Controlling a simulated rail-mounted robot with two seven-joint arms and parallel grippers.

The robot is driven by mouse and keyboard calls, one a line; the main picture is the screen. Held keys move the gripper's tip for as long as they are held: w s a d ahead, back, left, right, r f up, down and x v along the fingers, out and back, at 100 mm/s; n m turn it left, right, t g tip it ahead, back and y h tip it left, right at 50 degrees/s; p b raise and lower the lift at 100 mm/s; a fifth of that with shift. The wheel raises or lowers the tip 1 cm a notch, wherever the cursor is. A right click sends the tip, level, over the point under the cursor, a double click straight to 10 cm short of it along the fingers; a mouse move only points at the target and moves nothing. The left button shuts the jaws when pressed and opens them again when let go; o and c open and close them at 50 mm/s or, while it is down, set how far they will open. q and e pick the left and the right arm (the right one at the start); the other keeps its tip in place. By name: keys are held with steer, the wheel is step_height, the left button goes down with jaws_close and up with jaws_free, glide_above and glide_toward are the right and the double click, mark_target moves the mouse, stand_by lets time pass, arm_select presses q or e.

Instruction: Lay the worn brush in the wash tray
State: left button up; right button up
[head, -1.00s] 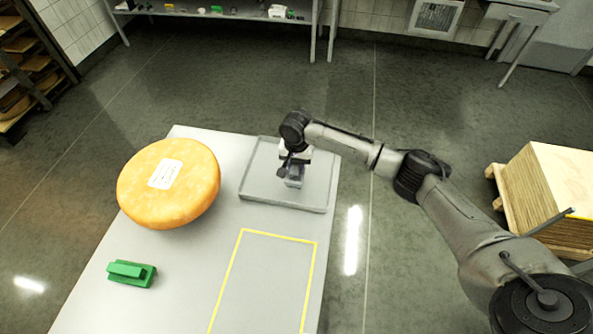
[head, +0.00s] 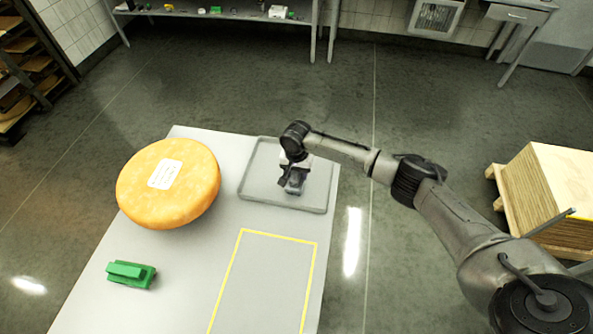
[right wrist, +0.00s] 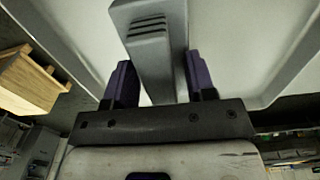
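The grey worn brush (right wrist: 152,40), with dark slots on its top, shows between the two purple fingers of my right gripper (right wrist: 160,82) in the right wrist view. In the head view my right gripper (head: 294,180) points down inside the grey wash tray (head: 260,188), at the table's far end, and mostly hides the brush. Whether the brush touches the tray floor cannot be told. My left gripper is not in view.
An orange cheese wheel (head: 170,200) stands left of the tray. A green brush-like block (head: 132,274) lies on the near left of the table (head: 190,285). A yellow outlined rectangle (head: 233,262) near the tray is empty. A stack of boards (head: 550,190) stands on the floor at right.

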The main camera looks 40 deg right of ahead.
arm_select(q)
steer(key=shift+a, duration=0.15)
